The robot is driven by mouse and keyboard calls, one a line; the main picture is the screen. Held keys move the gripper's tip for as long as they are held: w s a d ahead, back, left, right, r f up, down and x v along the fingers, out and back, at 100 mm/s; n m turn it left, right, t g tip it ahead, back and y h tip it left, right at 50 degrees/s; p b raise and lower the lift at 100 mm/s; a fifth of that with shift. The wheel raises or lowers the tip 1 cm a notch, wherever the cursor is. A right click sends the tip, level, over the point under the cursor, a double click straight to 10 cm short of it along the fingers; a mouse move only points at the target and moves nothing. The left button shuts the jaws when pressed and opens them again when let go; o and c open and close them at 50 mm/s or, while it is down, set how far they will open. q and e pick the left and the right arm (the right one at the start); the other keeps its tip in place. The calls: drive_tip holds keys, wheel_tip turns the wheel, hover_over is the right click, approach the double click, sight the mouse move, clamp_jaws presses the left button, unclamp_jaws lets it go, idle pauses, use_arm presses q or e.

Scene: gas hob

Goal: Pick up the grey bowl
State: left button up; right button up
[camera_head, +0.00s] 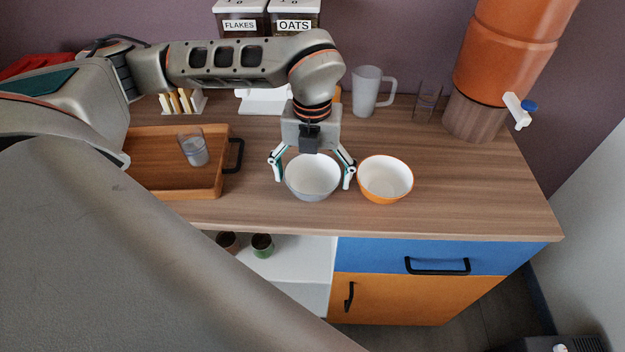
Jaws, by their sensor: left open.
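The grey bowl (313,177) stands upright on the wooden counter, with a white inside and a grey outer wall. My left gripper (313,178) is open and points down over it, one finger at the bowl's left side and the other at its right side. I cannot tell whether the fingers touch the rim. The bowl looks empty. My right gripper is not in view.
An orange bowl (386,180) stands close to the right finger. A wooden tray (212,172) with a clear glass (193,148) is at the left. A white mug (366,92), a clear glass (427,101) and an orange dispenser (512,50) stand behind. The counter's right front is clear.

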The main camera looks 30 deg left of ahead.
use_arm(q)
drive_tip(key=shift+f, duration=0.15)
drive_tip(key=c, duration=1)
drive_tip(key=shift+c, duration=0.2)
